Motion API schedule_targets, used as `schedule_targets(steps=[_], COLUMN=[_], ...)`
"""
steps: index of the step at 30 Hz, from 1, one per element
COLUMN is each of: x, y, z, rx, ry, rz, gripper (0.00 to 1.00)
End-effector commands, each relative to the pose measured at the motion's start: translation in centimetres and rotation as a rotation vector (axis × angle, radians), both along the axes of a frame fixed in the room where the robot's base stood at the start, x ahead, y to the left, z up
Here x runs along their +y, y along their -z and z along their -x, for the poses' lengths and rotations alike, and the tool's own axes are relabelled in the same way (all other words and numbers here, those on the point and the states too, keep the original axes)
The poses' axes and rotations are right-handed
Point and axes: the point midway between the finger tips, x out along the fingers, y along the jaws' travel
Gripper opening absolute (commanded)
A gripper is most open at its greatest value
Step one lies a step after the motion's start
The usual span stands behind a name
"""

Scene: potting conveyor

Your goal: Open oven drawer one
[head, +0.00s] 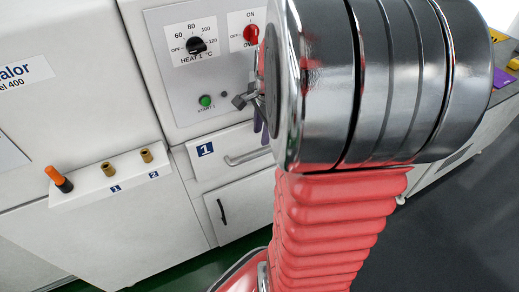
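Oven drawer one (222,171) is a white front marked with a blue "1" label (205,150), below the control panel in the head view. It looks closed. Its pale bar handle (245,158) shows at the left, and its right end is hidden behind my arm. My gripper (243,101) shows only in part at the left edge of my large chrome arm link, in front of the panel and above the handle in the picture. Its fingers are mostly hidden, so I cannot tell whether they are open. I see no contact with the handle.
The control panel (222,88) carries a black heat knob (196,46), a red on/off knob (251,34) and a green start button (205,100). A lower door with a black handle (221,211) is below the drawer. A ledge (125,174) with an orange-handled tool (59,179) juts out left.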

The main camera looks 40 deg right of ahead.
Motion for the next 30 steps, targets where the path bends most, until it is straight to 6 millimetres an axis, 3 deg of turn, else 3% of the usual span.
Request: schedule_targets(steps=[18, 24, 30], x=[-0.4, -0.5, -0.6], y=[8.8, 10.4, 10.8], z=[-1.6, -1.9, -2.0], rx=[0.003, 0.001, -0.001], ry=[-0.001, 0.000, 0.000], rz=[-0.002, -0.001, 0.000], gripper=[0.29, 0.29, 0.29])
